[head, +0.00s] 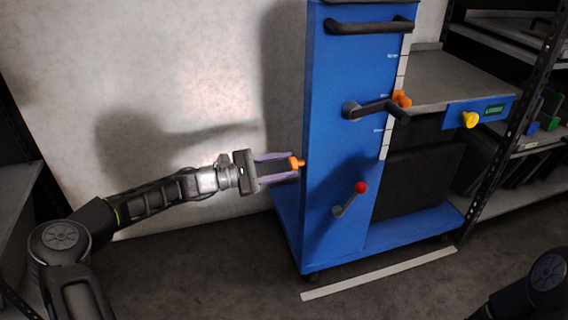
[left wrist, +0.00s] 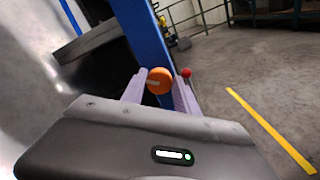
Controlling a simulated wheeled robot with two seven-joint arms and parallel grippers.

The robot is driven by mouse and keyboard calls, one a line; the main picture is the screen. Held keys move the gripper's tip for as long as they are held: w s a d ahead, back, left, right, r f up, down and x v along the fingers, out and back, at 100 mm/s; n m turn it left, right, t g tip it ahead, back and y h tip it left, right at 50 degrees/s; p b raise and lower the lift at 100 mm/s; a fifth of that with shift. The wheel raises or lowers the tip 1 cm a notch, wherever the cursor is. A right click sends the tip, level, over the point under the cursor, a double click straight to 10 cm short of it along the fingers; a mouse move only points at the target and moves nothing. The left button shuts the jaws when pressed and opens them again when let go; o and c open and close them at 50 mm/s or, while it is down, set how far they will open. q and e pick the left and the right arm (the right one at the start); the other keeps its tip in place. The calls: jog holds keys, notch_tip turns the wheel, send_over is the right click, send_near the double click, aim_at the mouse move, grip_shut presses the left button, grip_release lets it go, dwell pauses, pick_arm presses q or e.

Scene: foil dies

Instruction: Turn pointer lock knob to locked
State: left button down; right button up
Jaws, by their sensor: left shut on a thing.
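An orange knob (head: 299,163) sticks out from the left side of the blue lift column (head: 335,130). My left gripper (head: 291,163) reaches it from the left, its pale purple fingers shut on the knob. In the left wrist view the round orange knob (left wrist: 159,81) sits between the fingertips of the left gripper (left wrist: 160,88), with a light mark on its face. I cannot tell from this which way the knob is turned. An orange pointer (head: 401,98) is beside the white scale (head: 386,135) on the column's front edge. My right gripper is not in view.
The column carries a black crank handle (head: 375,109), a lever with a red ball (head: 360,187) and a black top bar (head: 370,25). A platform with a yellow knob (head: 469,120) is to the right. Shelving (head: 540,140) stands further right. The floor at front is clear.

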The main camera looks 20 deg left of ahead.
pick_arm(q)
jog(key=m, duration=0.2)
jog(key=shift+m, duration=0.4)
jog(key=m, duration=0.1)
jog(key=m+b, duration=0.1)
jog(key=shift+s+f+m, duration=0.1)
jog(key=shift+f+m, duration=0.1)
jog(key=shift+m, duration=0.2)
jog(key=m+b, duration=0.2)
jog(key=m, duration=0.3)
jog(key=c, duration=0.9)
grip_release()
jog(key=shift+c, duration=0.2)
